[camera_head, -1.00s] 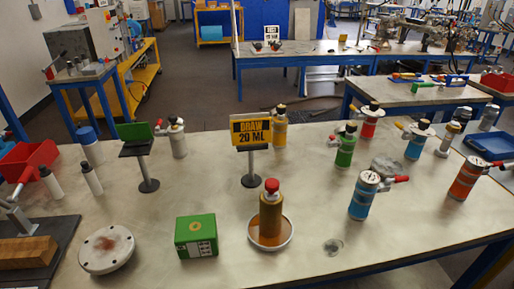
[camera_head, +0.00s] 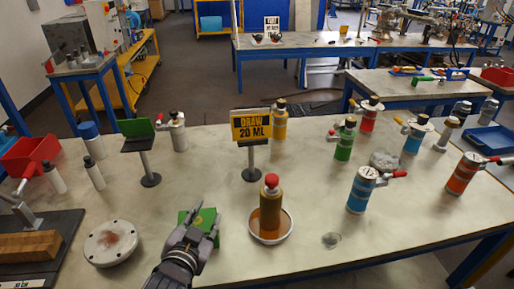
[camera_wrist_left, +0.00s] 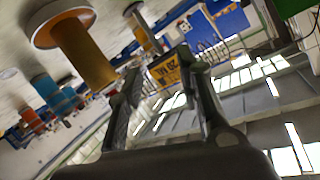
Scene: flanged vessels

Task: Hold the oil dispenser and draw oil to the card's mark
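The oil dispenser (camera_head: 270,215) is an amber bottle with a red cap, upright in a white dish (camera_head: 287,228) near the table's front middle. It also shows in the left wrist view (camera_wrist_left: 82,50), upside down at the upper left. The card (camera_head: 251,126) is yellow and black, reads "DRAW 20 ML", and stands on a black post behind the dispenser. My left gripper (camera_head: 203,222) is over the green box (camera_head: 209,217), left of the dispenser and apart from it. Its two fingers (camera_wrist_left: 160,90) are spread with nothing between them. My right gripper is not in view.
Several coloured vessels with side handles, such as a blue one (camera_head: 362,190) and a green one (camera_head: 345,140), stand to the right. A round white flange (camera_head: 111,243) lies at the front left. A small clear disc (camera_head: 331,240) lies right of the dispenser. A green card (camera_head: 135,128) stands at back left.

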